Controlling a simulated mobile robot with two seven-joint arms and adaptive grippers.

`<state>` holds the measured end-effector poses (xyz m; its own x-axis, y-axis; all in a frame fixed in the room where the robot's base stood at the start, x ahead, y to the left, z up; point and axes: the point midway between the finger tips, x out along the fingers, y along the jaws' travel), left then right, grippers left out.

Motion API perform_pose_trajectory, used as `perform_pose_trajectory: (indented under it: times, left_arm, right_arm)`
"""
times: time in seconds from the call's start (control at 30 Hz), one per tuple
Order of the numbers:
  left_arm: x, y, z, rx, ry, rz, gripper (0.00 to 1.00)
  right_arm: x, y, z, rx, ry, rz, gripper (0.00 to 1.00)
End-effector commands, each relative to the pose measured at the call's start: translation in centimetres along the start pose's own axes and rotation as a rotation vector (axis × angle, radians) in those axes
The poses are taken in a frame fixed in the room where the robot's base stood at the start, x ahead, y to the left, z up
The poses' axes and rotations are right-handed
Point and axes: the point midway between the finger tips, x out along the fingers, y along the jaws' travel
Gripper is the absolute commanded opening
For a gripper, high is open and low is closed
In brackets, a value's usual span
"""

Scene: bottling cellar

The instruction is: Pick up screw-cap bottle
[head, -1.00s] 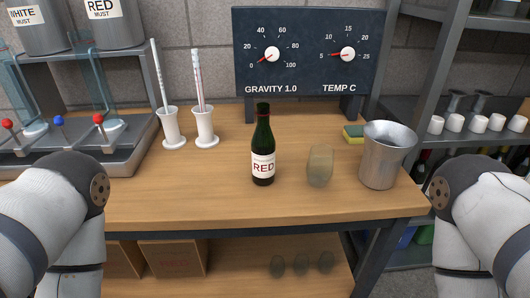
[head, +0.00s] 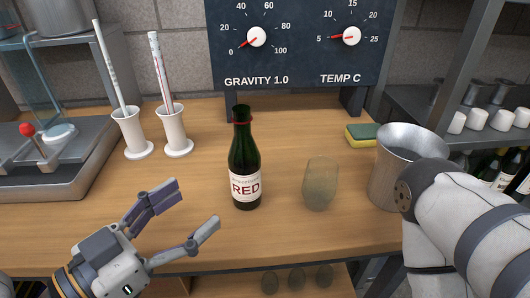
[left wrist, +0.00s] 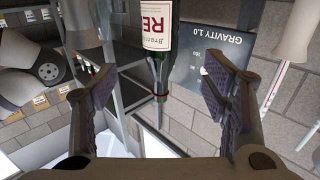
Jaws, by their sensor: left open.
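A dark green bottle (head: 243,160) with a white RED label and a red ring on its neck stands upright on the wooden bench. It also shows upside down in the left wrist view (left wrist: 159,35), beyond the fingers and between them. My left gripper (head: 196,204) is open and empty, to the left of the bottle and nearer the bench's front edge. Its fingers point towards the bottle and are apart from it. In the left wrist view my left gripper (left wrist: 163,88) shows a wide gap between its fingers. My right gripper is out of view; only my right arm shows.
A stemless glass (head: 320,184) stands right of the bottle. A metal bucket (head: 388,165) behind my right arm and a sponge (head: 361,134) are farther right. Two white holders (head: 133,140) (head: 174,138) with thin tubes stand back left. A dial board (head: 300,62) stands behind.

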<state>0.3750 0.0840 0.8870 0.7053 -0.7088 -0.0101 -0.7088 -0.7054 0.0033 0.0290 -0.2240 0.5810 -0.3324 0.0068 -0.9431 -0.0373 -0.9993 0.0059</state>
Motion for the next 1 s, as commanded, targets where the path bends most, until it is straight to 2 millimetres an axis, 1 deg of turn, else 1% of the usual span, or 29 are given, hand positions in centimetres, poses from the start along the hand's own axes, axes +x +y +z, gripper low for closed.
perform_pose_trajectory:
  times: [0.07, 0.13, 0.23, 0.33, 0.47, 0.7, 0.8, 1.0]
  left_arm:
    - [0.0, 0.0, -0.2, 0.003, 0.007, 0.001, 0.68]
    - [0.6, 0.0, 0.0, 0.003, 0.009, 0.002, 0.68]
    - [2.7, 0.1, 0.5, 0.001, 0.007, 0.005, 0.68]
    - [4.7, 0.1, -0.1, 0.005, 0.009, 0.004, 0.68]
    - [6.3, 0.1, -0.2, 0.006, 0.008, 0.003, 0.68]
    - [11.0, 0.1, -0.3, 0.005, 0.009, 0.003, 0.68]
    - [12.0, 0.1, -0.3, 0.004, 0.009, 0.002, 0.68]
    - [12.1, 0.0, -0.3, 0.003, 0.008, 0.001, 0.68]
  right_arm:
    - [0.1, 0.0, 0.1, -0.001, -0.002, -0.001, 0.45]
    - [0.6, 0.0, 0.3, -0.001, -0.014, 0.000, 0.45]
    - [2.2, 0.0, 0.9, -0.002, -0.054, 0.002, 0.45]
    - [1.8, 0.0, 0.8, -0.003, -0.044, 0.001, 0.45]
    - [1.7, 0.0, 0.7, -0.002, -0.041, 0.001, 0.45]
    - [1.8, 0.0, 0.8, -0.002, -0.044, 0.001, 0.45]
    - [1.8, 0.0, 0.8, -0.002, -0.044, 0.002, 0.45]
    - [1.8, 0.0, 0.8, -0.002, -0.044, 0.002, 0.45]
